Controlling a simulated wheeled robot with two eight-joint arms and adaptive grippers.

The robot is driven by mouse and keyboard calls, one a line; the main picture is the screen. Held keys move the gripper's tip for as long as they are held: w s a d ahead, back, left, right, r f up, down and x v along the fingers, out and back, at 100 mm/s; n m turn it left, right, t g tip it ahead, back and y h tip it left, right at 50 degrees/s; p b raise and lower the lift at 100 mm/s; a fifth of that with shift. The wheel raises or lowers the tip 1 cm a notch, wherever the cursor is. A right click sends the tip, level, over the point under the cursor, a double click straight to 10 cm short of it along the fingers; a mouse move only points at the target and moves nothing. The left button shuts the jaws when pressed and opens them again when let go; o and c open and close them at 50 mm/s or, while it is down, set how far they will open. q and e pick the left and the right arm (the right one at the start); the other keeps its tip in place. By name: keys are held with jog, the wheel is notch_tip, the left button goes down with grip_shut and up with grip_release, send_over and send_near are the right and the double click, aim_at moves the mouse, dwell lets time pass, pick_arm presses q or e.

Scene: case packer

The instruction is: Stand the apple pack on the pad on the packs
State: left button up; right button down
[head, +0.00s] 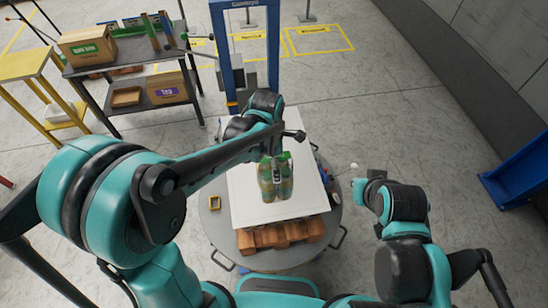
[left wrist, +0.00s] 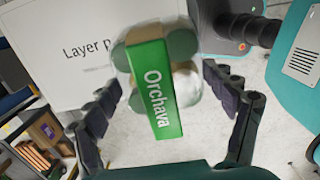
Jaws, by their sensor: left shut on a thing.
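The apple pack (head: 275,178) has a green top label reading "Orchava", which faces my left wrist camera (left wrist: 160,92). Pale green and cream rounded shapes show around the label. My left gripper (left wrist: 168,110) is shut on the pack, a finger on each side. In the head view the pack appears upright over the white pad (head: 250,200); I cannot tell whether it touches it. The pad lies on brown packs (head: 282,234) and shows the lettering "Layer p" in the left wrist view (left wrist: 60,60). My right gripper (head: 362,174) is off to the right, its fingers unclear.
The stack stands on a round grey table (head: 217,228) with handles. A blue frame (head: 230,60) rises behind it. A dark shelf (head: 125,62) with boxes and a yellow stand (head: 25,68) are at the back left.

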pick_arm(q)
jog(key=a+f, duration=0.2)
jog(key=a, duration=0.1)
jog(key=a+f, duration=0.2)
jog(key=a, duration=0.1)
jog(key=a+f, duration=0.1)
jog(key=a, duration=0.2)
jog(key=shift+s+a+f, duration=0.1)
jog(key=shift+a+f, duration=0.25)
jog(key=shift+f, duration=0.05)
jog(key=shift+f+b, duration=0.4)
jog(key=shift+f, duration=1.6)
jog(key=o, duration=1.8)
jog(key=shift+c, duration=0.2)
